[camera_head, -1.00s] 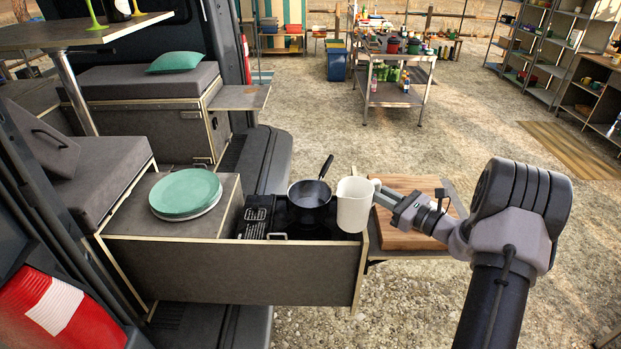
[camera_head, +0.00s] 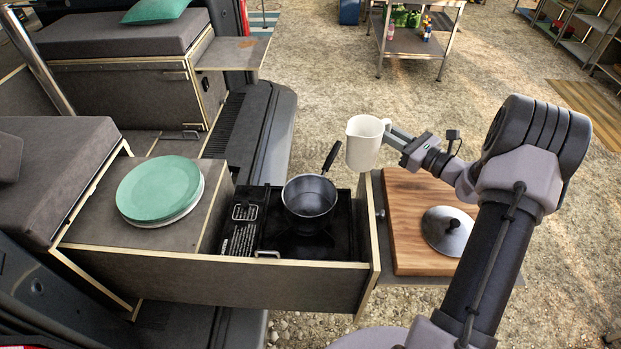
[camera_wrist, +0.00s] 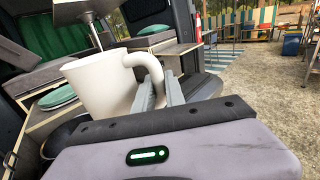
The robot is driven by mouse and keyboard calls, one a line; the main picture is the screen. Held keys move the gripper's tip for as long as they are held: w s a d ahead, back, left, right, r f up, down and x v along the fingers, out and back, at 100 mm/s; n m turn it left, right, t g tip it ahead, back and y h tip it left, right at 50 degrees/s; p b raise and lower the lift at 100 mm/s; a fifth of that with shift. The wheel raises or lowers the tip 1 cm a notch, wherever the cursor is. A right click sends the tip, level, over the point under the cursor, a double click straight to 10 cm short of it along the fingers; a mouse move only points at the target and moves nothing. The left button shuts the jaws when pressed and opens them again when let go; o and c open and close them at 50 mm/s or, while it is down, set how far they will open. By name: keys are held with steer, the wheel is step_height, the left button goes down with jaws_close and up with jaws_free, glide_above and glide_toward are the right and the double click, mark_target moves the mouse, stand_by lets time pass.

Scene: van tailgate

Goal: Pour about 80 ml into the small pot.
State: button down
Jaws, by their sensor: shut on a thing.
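The small pot (camera_head: 309,199) is a dark metal saucepan with a black handle. It stands on the stove (camera_head: 300,240) in the pulled-out drawer, and its inside looks grey, with contents I cannot tell. My gripper (camera_head: 393,137) is shut on the handle of a white jug (camera_head: 364,146). It holds the jug roughly upright, to the right of the pot and a little above drawer height. In the wrist view the jug (camera_wrist: 103,85) fills the left middle, with its handle between my fingers (camera_wrist: 160,92). The jug's contents are hidden. Part of the pot shows dark behind the jug.
A wooden board (camera_head: 405,210) with a metal lid (camera_head: 446,229) lies on the side shelf, right of the drawer. Green and white plates (camera_head: 159,190) are stacked on the left counter. The drawer's front panel (camera_head: 210,284) stands on the near side.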

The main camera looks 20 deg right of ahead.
mark_target(381, 127)
steer(key=shift+s+r, duration=0.1)
steer(key=shift+s, duration=0.05)
steer(key=shift+a+n, duration=0.15)
steer(key=shift+n, duration=0.15)
